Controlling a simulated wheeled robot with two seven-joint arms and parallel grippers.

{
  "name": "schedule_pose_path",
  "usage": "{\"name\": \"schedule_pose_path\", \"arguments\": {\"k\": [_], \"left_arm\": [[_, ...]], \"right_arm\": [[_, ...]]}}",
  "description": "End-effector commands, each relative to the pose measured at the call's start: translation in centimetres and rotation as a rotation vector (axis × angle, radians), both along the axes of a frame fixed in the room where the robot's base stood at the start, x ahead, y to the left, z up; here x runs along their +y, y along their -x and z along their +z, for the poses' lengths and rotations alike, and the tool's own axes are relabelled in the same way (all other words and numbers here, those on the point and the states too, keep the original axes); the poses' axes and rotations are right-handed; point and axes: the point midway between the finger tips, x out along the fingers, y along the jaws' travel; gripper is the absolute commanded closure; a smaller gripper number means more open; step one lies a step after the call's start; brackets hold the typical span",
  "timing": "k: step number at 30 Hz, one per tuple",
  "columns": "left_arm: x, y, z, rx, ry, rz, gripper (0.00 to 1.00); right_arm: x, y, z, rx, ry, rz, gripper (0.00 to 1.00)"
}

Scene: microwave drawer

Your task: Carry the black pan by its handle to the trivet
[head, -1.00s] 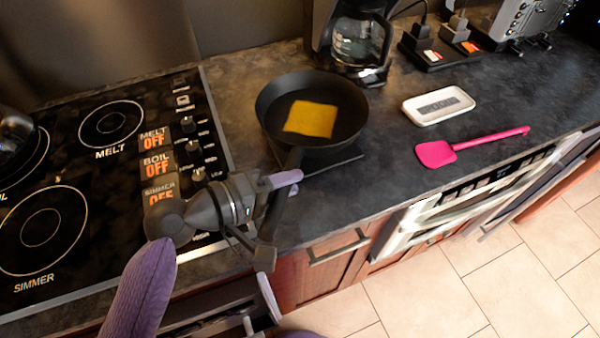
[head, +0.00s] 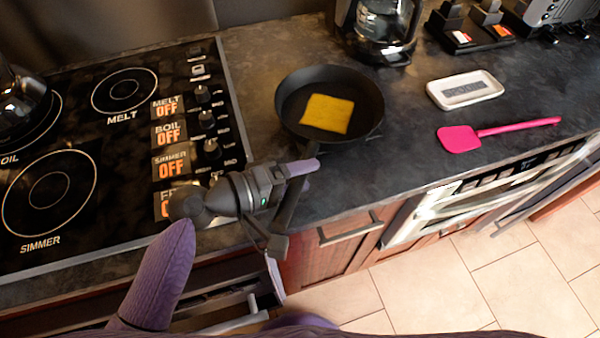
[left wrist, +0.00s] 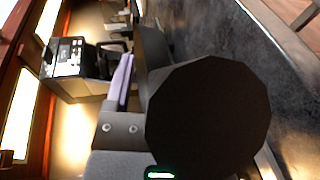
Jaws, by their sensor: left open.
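The black pan (head: 361,103), with a flat yellow slice (head: 327,113) in it, is upright over the counter to the right of the stove. Its handle points toward me, down to my left gripper (head: 289,207). The gripper is open, with its fingers spread about the handle; contact is unclear. A lilac finger (left wrist: 122,82) shows in the left wrist view, beside a large dark shape too close to identify. The trivet is almost wholly hidden under the pan; only a thin dark edge shows at the pan's lower right. My right gripper is out of view.
The stove (head: 60,120) is at the left. A coffee maker (head: 385,30) stands close behind the pan. A white tray (head: 436,88) and a pink spatula (head: 461,139) lie to the right. Bare counter (head: 380,180) lies in front. A drawer below the gripper stands open.

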Motion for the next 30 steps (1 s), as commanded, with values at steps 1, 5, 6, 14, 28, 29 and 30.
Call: {"name": "schedule_pose_path", "arguments": {"k": [1,5,6,14,28,29,30], "left_arm": [[0.0,0.0,0.0,0.0,0.0,0.0,0.31],[0.0,0.0,0.0,0.0,0.0,0.0,0.31],[0.0,0.0,0.0,0.0,0.0,0.0,0.31],[2.8,1.4,0.9,0.0,-0.005,0.0,0.31],[10.3,5.2,3.0,0.0,-0.001,-0.001,0.31],[10.4,5.2,3.1,0.0,0.0,-0.001,0.31],[10.4,5.2,3.1,0.0,0.001,-0.001,0.31]], "right_arm": [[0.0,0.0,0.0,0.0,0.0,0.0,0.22],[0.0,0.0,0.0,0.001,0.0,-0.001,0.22],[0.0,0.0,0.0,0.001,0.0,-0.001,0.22],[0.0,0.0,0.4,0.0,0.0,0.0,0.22],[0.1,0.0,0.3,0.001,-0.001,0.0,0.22],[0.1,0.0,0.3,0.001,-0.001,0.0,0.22],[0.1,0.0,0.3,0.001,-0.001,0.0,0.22]]}}
